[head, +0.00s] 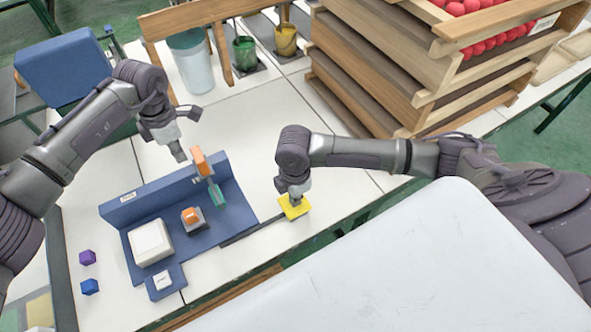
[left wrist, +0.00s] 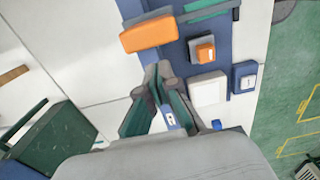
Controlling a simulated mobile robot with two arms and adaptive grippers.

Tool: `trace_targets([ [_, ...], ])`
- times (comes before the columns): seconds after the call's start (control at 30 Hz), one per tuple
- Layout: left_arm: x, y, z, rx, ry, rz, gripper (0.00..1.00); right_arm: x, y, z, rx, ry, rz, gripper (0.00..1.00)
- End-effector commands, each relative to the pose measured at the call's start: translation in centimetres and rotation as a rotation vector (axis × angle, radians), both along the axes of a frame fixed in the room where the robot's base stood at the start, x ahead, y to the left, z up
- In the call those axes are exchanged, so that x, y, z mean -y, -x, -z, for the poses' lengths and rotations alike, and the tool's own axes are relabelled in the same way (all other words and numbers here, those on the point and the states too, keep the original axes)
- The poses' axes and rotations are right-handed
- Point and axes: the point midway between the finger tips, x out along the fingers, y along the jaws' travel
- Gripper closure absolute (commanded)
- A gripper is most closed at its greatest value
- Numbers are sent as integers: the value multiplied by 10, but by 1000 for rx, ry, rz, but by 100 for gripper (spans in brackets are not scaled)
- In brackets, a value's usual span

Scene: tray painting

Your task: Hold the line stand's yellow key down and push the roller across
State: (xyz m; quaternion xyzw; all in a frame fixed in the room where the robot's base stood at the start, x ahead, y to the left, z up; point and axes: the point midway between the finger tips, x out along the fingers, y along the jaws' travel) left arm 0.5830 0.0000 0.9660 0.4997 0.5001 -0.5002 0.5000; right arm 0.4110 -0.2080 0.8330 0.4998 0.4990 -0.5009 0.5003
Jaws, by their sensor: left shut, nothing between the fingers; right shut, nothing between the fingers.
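The blue line stand (head: 150,203) is on the white table, with a raised back wall. The yellow key (head: 299,212) lies at the end of a dark arm at its right. My right gripper (head: 294,198) is shut, pointing down at the key, its tip on or just above it; contact is hard to tell. The roller, with an orange handle (head: 199,162) and teal part (head: 217,195), is at the back wall; it also shows in the left wrist view (left wrist: 150,33). My left gripper (head: 180,156) is shut and empty, behind the wall and left of the roller.
On the stand are a white block (head: 150,242) and an orange knob (head: 190,214). Stacked wooden trays (head: 385,75) and paint pots (head: 244,53) stand behind. Table behind the stand is clear.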

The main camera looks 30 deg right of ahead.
Motion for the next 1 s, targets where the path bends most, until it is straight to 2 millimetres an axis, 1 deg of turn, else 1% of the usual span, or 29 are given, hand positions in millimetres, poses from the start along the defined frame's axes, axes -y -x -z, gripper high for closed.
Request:
trace_targets([
  [0.27, 0, 0, -1, 0, 0, 0, 100, -2, 0, 1, 0, -4, -2, 100],
  [0.37, 0, 0, -5, 1, 0, 0, 100, -2, 0, -3, 0, -5, -2, 100],
  [0.47, 0, 0, -15, 1, 0, 0, 100, -2, 0, -12, 0, -5, -2, 100],
  [1.0, 0, 0, -81, 1, -1, 0, 100, -1, 0, -73, 0, -3, -1, 100],
])
